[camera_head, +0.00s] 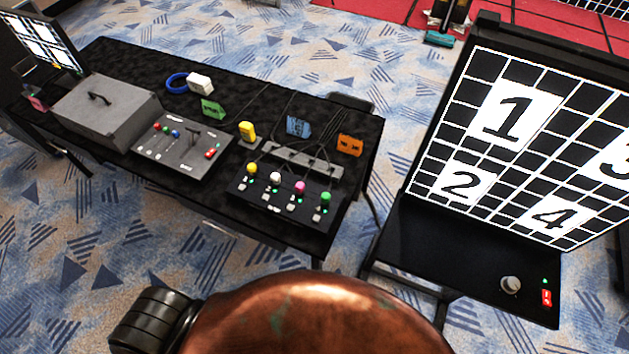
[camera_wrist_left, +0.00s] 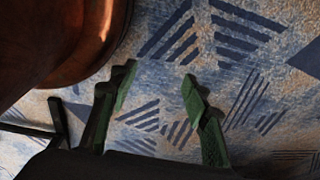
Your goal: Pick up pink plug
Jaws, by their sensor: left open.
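A small pink block (camera_head: 38,103), which looks like the pink plug, lies at the far left end of the black table, left of the grey case. It is small and its details cannot be made out. A round pink knob (camera_head: 300,187) stands on the black control panel at the table's front right. My left gripper (camera_wrist_left: 158,84) shows in the left wrist view with its two green-tipped fingers apart. It is empty, with only patterned carpet between and beyond the fingers. Neither gripper shows in the head view.
The black table (camera_head: 115,62) holds a grey case (camera_head: 105,105), a grey panel (camera_head: 180,148), and green (camera_head: 212,109), yellow (camera_head: 247,131), blue (camera_head: 298,126) and orange (camera_head: 349,145) blocks. A numbered screen (camera_head: 500,150) stands at right. Carpet (camera_head: 90,240) in front is free.

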